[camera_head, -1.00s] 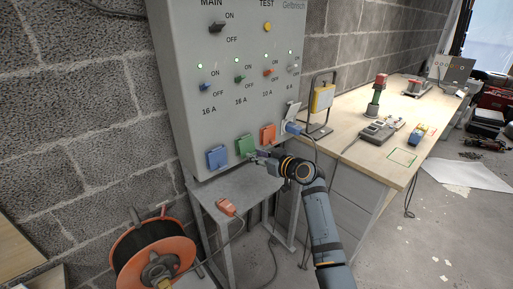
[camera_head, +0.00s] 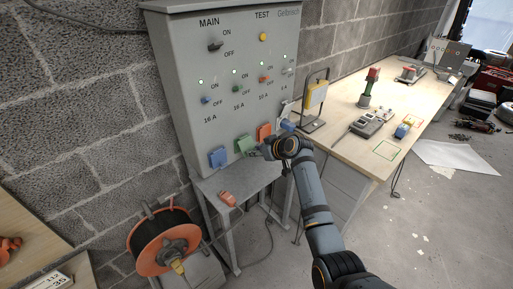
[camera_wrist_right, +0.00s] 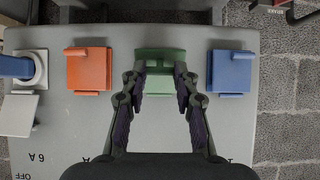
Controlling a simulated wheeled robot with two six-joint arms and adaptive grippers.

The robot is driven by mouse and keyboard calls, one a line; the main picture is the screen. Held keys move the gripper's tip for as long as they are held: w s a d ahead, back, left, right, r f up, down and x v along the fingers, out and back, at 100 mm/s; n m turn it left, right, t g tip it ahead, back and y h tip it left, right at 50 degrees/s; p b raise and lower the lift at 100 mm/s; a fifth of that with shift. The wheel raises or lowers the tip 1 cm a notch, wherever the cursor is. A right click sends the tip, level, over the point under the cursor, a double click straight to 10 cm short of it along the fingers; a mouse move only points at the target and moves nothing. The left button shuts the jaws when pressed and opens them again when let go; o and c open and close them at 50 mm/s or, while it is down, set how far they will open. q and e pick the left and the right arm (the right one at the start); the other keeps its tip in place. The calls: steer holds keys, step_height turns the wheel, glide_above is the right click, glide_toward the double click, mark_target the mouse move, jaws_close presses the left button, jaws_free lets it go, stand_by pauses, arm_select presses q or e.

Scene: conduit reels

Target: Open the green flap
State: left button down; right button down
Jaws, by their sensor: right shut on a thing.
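The green flap (camera_head: 242,145) is on the lower front of the grey panel box, between a blue flap (camera_head: 217,157) and an orange flap (camera_head: 264,132). My right gripper (camera_head: 262,151) reaches it from the right. In the right wrist view the green flap (camera_wrist_right: 160,57) lies between the two fingertips of the right gripper (camera_wrist_right: 160,80), which are closed against its sides. It looks somewhat tilted out from the panel in the head view; the exact angle is hard to tell. My left gripper is not in view.
The grey panel box (camera_head: 185,60) carries switches and lamps above the flaps. A blue plug (camera_head: 287,126) sits in the rightmost socket. An orange connector (camera_head: 227,199) lies on the small grey table below. A cable reel (camera_head: 140,250) stands on the left, a wooden workbench (camera_head: 345,145) on the right.

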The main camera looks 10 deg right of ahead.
stand_by(0.3)
steer(key=c, duration=1)
jaws_free()
steer(key=v, duration=1.2)
